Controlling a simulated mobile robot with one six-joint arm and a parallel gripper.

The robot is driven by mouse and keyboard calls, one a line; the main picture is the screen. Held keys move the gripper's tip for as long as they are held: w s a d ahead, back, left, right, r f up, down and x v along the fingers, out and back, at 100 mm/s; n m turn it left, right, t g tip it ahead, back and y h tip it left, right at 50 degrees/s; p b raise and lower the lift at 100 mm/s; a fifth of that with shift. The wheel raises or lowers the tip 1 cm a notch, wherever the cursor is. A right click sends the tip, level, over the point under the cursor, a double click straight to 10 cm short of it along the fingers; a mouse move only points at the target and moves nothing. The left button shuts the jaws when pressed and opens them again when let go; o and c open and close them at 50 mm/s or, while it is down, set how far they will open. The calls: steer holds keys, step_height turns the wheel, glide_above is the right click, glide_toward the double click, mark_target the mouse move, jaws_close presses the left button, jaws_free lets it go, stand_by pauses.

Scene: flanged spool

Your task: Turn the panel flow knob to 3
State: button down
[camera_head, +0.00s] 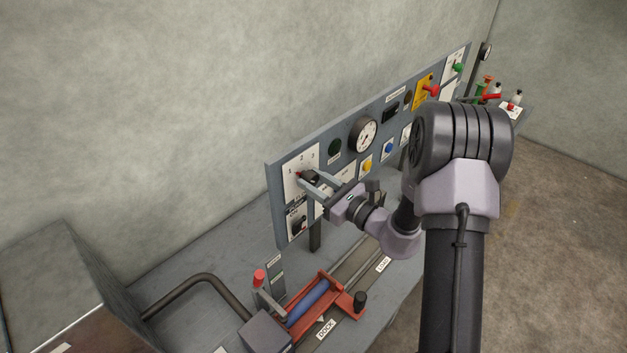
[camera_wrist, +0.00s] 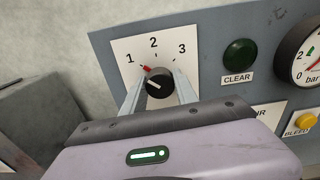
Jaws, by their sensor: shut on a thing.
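The flow knob (camera_wrist: 158,83) is a round black knob on a white plate (camera_wrist: 124,52) marked 1, 2 and 3, at the panel's left end. Its red pointer (camera_wrist: 146,69) is up and left, near the 1 mark. The 3 (camera_wrist: 182,48) is at the upper right of the dial. My gripper (camera_wrist: 158,91) is shut on the knob, one finger on each side. In the head view my gripper (camera_head: 313,183) reaches the dial from the lower right, and the fingers partly hide the knob.
On the panel right of the dial are a green CLEAR button (camera_wrist: 239,53), a bar gauge (camera_head: 363,135), a yellow button (camera_head: 367,166) and a blue button (camera_head: 389,147). Another black knob (camera_head: 297,223) sits below the dial. A red clamp fixture (camera_head: 323,291) stands on the bench below.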

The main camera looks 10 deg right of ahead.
steer(key=m+p, duration=0.2)
steer(key=m, duration=0.3)
steer(key=shift+r+p, duration=0.15)
steer(key=shift+p, duration=0.25)
steer(key=m+p, duration=0.2)
steer(key=m, duration=0.3)
steer(key=m+p, duration=0.3)
steer(key=m, duration=0.2)
steer(key=shift+m+p, duration=1.1)
steer(key=shift+m, duration=1.2)
steer(key=c, duration=0.9)
jaws_free()
steer(key=shift+c, duration=0.2)
